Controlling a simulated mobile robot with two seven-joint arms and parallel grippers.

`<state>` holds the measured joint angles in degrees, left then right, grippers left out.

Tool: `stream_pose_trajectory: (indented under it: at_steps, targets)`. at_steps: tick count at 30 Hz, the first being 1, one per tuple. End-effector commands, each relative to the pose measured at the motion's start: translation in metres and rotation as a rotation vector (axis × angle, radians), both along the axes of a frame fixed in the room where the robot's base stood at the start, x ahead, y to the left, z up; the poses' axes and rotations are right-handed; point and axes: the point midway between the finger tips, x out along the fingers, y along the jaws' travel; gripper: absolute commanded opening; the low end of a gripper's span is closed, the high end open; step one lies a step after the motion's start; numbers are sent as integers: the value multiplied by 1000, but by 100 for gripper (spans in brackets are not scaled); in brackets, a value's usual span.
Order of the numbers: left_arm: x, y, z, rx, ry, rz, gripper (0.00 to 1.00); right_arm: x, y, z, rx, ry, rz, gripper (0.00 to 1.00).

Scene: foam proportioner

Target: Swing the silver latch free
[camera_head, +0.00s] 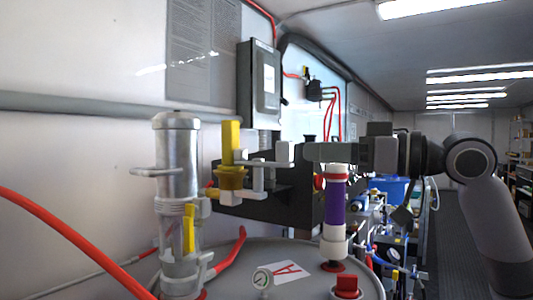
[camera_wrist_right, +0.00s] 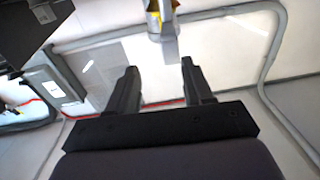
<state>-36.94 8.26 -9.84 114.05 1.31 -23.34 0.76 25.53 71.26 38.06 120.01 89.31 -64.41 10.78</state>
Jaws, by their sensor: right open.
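A silver latch (camera_head: 284,153), a flat bar with a squared end, sticks out to the right from the yellow valve fitting (camera_head: 231,178) beside the metal cylinder. In the right wrist view the latch (camera_wrist_right: 170,47) hangs down from the fitting at the top edge, just beyond the fingertips. My right gripper (camera_head: 308,152) reaches in from the right, level with the latch and close to its end. Its fingers (camera_wrist_right: 158,66) are apart with nothing between them. Whether they touch the latch cannot be told from the head view. My left gripper is not in view.
A silver cylinder (camera_head: 177,160) stands left of the fitting, with a side handle. A purple and white tube (camera_head: 335,205) stands just below my right gripper. A grey drum top (camera_head: 230,262) with a gauge and red cap lies below. A control box (camera_head: 259,82) hangs on the wall.

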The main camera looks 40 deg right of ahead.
Motion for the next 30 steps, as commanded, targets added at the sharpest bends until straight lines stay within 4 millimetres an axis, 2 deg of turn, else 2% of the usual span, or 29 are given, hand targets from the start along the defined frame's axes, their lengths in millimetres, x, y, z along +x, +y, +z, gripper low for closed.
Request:
stream_pose_trajectory:
  at_steps: [3,6,13,21,30]
  targets:
    - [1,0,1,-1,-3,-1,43,-9,6,2,-7,15,25,51]
    - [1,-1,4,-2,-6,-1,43,-9,9,3,-9,22,33,51]
    - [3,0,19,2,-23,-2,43,17,19,5,-11,25,31,51]
    - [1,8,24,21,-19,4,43,46,31,5,-9,23,31,51]
    - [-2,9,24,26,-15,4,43,55,35,2,-7,21,32,51]
